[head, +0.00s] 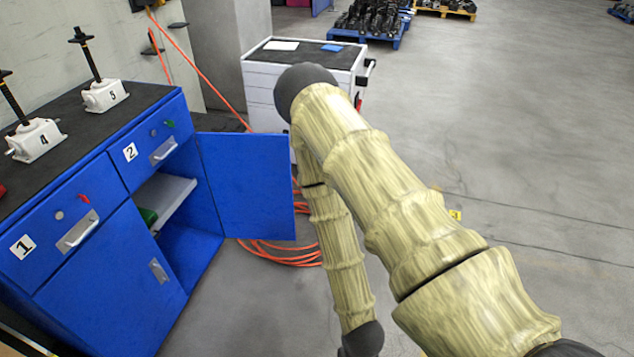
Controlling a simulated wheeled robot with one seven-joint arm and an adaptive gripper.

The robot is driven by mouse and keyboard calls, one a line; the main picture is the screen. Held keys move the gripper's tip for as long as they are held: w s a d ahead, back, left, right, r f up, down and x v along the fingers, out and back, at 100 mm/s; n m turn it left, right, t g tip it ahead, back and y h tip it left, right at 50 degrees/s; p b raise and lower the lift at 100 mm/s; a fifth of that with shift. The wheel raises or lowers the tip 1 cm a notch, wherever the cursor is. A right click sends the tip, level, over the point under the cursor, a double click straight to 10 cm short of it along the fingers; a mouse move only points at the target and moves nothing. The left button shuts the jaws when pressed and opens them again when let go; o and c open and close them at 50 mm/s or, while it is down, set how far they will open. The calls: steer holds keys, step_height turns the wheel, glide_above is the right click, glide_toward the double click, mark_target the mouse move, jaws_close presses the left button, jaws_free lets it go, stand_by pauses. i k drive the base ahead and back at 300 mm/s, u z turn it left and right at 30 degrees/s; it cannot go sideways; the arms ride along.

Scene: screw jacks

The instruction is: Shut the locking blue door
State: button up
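The blue door (246,186) stands wide open on the right side of the blue cabinet (120,275), swung out to the right, its flat face toward me. The open compartment holds a grey shelf (176,200) and a green thing (149,216) at its left. A second blue door (115,285) with a silver handle, left of the opening, is shut. My arm crosses the middle of the picture to the right of the open door, its lower part hanging down past the door's right edge without visible contact. My gripper is beyond the bottom edge and does not show.
Drawers labelled 1 and 2 sit above the doors. Screw jacks (104,95) stand on the dark top. Orange hose (275,252) lies coiled on the floor below the open door. A white cart (300,75) stands behind it. The floor at the right is clear.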

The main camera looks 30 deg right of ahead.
mark_target(248, 174)
steer(key=z, duration=1.6)
steer(key=i, duration=5.5)
steer(key=u, duration=4.2)
